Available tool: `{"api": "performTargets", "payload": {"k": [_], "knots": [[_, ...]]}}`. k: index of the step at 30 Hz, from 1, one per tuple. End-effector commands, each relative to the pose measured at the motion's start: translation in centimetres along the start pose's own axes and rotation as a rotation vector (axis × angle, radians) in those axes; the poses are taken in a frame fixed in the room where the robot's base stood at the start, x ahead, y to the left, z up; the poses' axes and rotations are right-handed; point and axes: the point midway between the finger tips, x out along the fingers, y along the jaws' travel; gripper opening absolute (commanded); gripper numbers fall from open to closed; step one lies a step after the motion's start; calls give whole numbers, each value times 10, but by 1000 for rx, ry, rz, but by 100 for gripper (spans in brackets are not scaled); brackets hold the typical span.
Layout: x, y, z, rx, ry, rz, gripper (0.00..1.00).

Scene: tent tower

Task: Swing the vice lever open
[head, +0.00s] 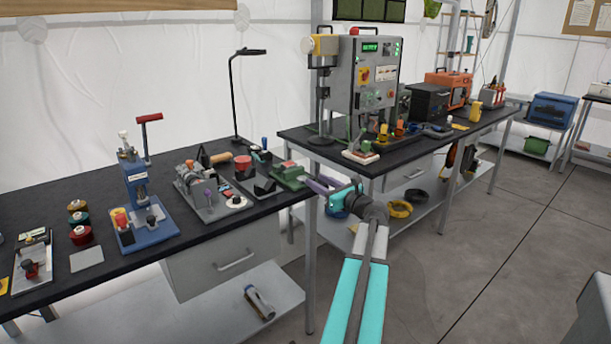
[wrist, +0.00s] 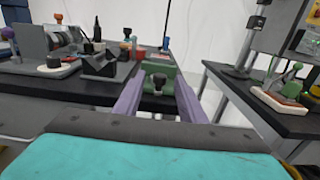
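The green vice (head: 288,175) sits at the front right corner of the left bench. In the wrist view the vice (wrist: 161,76) is straight ahead. A dark, round-ended part that looks like its lever (wrist: 158,82) shows on its near side. In the head view I cannot make the lever out clearly. My gripper (head: 312,184) has purple fingers and is just right of the vice, pointing at it. In the wrist view the gripper (wrist: 160,84) is open, with the dark lever end seen between its fingers. I cannot tell whether the fingers touch anything.
A blue press (head: 140,200) and a grey fixture (head: 200,190) stand left on the same bench (head: 50,205). A black block (wrist: 100,67) is left of the vice. A second bench (head: 445,145) with a grey machine (head: 365,85) stands behind, across a gap.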

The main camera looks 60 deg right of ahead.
Motion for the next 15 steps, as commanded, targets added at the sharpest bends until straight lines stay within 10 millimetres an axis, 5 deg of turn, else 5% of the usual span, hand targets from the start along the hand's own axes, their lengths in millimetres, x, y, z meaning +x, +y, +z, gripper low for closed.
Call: {"api": "performTargets", "payload": {"k": [15], "knots": [[68, -2, 0, 0, 0, -1, 37]]}}
